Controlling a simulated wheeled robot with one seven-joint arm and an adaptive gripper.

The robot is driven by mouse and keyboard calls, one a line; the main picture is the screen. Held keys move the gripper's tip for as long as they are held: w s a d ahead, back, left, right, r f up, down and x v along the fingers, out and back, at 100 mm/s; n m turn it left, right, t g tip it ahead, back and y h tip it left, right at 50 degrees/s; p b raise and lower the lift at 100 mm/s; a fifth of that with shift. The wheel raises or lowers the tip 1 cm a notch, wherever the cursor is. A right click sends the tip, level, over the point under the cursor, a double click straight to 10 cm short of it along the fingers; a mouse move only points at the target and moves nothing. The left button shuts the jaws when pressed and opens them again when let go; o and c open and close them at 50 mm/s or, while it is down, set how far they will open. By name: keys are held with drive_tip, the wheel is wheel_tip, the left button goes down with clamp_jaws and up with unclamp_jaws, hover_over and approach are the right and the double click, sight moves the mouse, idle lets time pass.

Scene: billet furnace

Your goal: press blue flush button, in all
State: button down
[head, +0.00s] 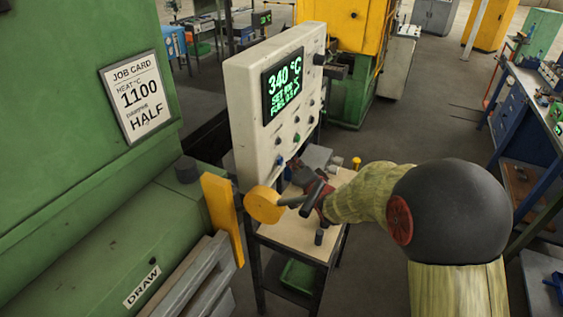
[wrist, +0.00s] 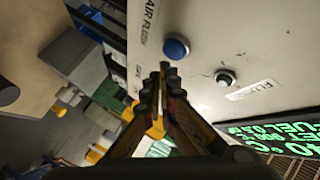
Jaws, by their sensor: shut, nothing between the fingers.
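The blue flush button (wrist: 176,48) is a round blue cap on the pale control panel (wrist: 205,22), beside lettering that seems to read AIR FLUSH. It also shows low on the panel in the head view (head: 279,160). My gripper (wrist: 164,72) is shut and empty, its fingertips pointing at the panel. In the wrist view the tips appear just below the blue button, with a small gap in the picture; I cannot tell the depth between them. In the head view my gripper (head: 299,168) is close to the panel's lower edge.
A dark knob (wrist: 225,78) is beside the button. The panel's display (head: 284,86) reads 340 °C. A yellow round handle end (head: 264,205) is below the panel, near a small table (head: 288,232). The green furnace body (head: 60,120) is at left.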

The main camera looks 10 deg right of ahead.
drive_tip(key=s+d, duration=0.2)
drive_tip(key=d, duration=0.1)
drive_tip(key=shift+s+d+p, duration=0.2)
drive_tip(key=shift+s+p, duration=0.05)
drive_tip(key=shift+p, duration=0.05)
idle(0.7)
drive_tip(key=s+d+f+n+g+h, duration=0.2)
drive_tip(key=s+d+f+g, duration=0.15)
drive_tip(key=f, duration=0.45)
drive_tip(key=s+d+f+n+g+h, duration=0.25)
drive_tip(key=s+g, duration=0.25)
drive_tip(key=s, duration=0.5)
drive_tip(key=s+a+r+n+b, duration=0.1)
drive_tip(key=s+a+r, duration=0.1)
drive_tip(key=s+r, duration=0.3)
drive_tip(key=s+a+r+n+y+b, duration=0.1)
drive_tip(key=s+r, duration=0.4)
drive_tip(key=s, duration=0.7)
drive_tip(key=s+a+r+n+g+y+b, duration=0.1)
drive_tip(key=s+a+r+n+b, duration=0.1)
drive_tip(key=s, duration=0.7)
wheel_tip(320, 180, up, 4)
drive_tip(key=shift+s+a+f+n, duration=0.25)
drive_tip(key=shift+a+n, duration=0.3)
drive_tip(key=shift+a, duration=0.65)
